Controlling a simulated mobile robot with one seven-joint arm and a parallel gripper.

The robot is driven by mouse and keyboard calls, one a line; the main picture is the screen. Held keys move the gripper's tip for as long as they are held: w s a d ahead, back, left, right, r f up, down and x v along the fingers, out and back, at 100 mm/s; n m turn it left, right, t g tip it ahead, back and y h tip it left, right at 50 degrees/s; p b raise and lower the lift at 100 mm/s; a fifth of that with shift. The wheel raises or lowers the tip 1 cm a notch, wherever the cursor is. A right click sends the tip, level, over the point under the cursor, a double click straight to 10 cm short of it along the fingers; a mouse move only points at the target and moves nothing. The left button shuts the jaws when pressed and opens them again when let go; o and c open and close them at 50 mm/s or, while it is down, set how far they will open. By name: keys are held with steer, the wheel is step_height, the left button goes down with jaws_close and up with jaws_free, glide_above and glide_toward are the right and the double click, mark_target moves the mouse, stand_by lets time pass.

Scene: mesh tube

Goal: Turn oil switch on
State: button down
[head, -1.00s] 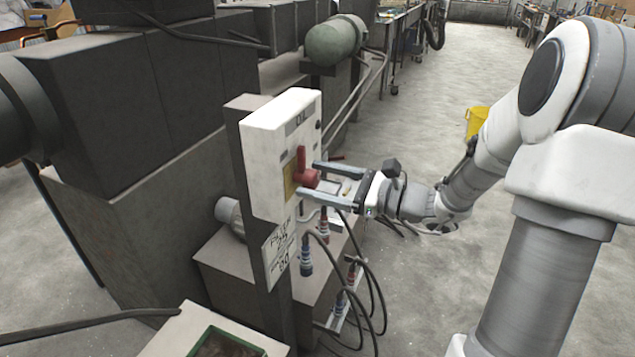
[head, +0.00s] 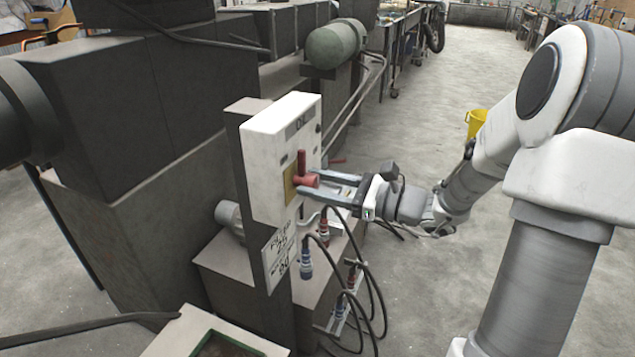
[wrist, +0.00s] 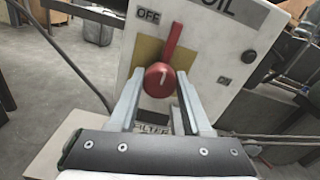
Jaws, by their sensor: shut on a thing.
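The oil switch is a red knob with an upright red handle, on a yellow plate on the front of a white box (head: 262,133). In the head view the red switch (head: 307,180) is at the tips of my gripper (head: 312,184). In the wrist view the red switch (wrist: 160,79) has its handle pointing up, a little right of the OFF label (wrist: 148,16). The ON label (wrist: 224,80) is to the right. My gripper's two fingers (wrist: 158,92) are shut on the round knob, one on each side. The knob hides part of the yellow plate.
Plugs and black cables (head: 355,270) hang below the box. A paper sign (head: 279,256) is on the post under it. Large dark machine blocks fill the left side. A yellow bucket (head: 476,122) stands on the floor beyond my arm. The floor to the right is open.

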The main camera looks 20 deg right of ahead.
steer(key=shift+r+p, duration=0.15)
steer(key=shift+p, duration=0.15)
steer(key=m+p, duration=0.1)
steer(key=p, duration=0.2)
steer(key=m+p, duration=0.2)
steer(key=p, duration=0.1)
steer(key=shift+r, duration=0.3)
steer(key=m+p, duration=0.5)
steer(key=p, duration=0.3)
steer(key=shift+f+m+p, duration=0.1)
steer(key=shift+m+p, duration=0.3)
steer(key=m+p, duration=0.4)
steer(key=p, duration=0.1)
steer(key=shift+w+d+f+m, duration=0.1)
steer(key=shift+f+m, duration=0.05)
steer(key=shift+m, duration=0.15)
steer(key=m+p, duration=0.3)
steer(key=m, duration=0.1)
steer(key=shift+f+p, duration=0.2)
steer(key=shift+p, duration=0.15)
steer(key=shift+f+m, duration=0.1)
steer(key=shift+m, duration=0.2)
steer(key=shift+c, duration=1.7)
jaws_free()
